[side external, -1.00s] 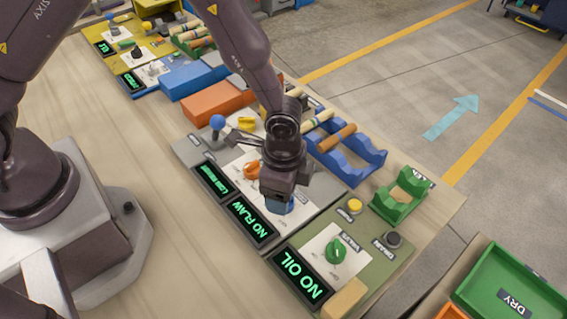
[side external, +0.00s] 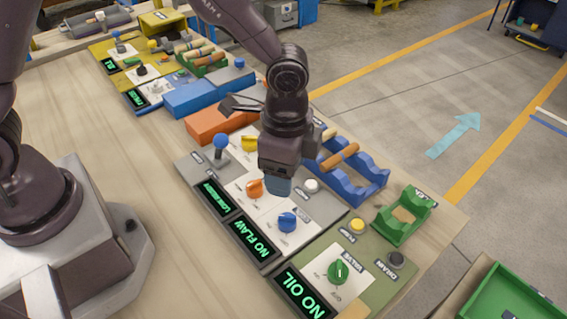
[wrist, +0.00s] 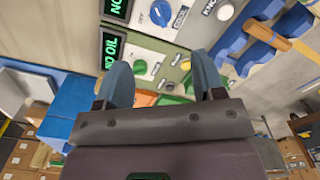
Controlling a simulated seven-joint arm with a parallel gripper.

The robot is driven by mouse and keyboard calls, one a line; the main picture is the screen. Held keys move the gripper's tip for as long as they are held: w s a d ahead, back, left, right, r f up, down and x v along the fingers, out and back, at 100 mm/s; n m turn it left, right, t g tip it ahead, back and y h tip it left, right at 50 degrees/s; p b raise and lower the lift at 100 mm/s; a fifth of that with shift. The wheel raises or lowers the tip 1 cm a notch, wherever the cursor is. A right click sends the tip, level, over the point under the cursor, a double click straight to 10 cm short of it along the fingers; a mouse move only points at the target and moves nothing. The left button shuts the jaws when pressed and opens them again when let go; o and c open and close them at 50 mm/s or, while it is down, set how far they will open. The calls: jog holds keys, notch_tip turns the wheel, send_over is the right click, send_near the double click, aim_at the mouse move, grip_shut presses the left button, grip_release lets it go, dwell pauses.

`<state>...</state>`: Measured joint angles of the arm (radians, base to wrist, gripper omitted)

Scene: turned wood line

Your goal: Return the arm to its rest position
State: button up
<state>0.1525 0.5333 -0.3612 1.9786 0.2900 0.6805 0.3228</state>
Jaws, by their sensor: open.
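My gripper (side external: 278,188) hangs above the control panels in the side external view, over the grey panel with the orange knob (side external: 255,188) and the blue knob (side external: 287,222). In the wrist view my gripper (wrist: 163,80) shows two blue-grey fingertips spread well apart with nothing between them. It is open and empty. The blue knob also shows in the wrist view (wrist: 161,13), beyond the fingertips. The green knob (side external: 338,271) sits on the green panel to the right. Part of the grey panel is hidden behind my gripper.
A blue rack (side external: 352,178) holding a wooden piece and a green cradle (side external: 402,215) stand along the far edge. An orange block (side external: 215,124) and a blue block (side external: 203,98) lie farther up. Displays read "NO FLAW" and "NO OIL". The near wooden table (side external: 110,150) is clear.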

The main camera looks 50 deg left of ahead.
jog(key=s+a+r+n+t, duration=0.2)
jog(key=s+a+r+n, duration=0.3)
jog(key=r, duration=0.5)
jog(key=s+a+r+n+t, duration=0.3)
jog(key=s+a+r+n, duration=0.3)
jog(key=s+a+r, duration=0.3)
jog(key=shift+a+r+n+t, duration=0.3)
jog(key=shift+a+r, duration=0.4)
jog(key=shift+a, duration=0.5)
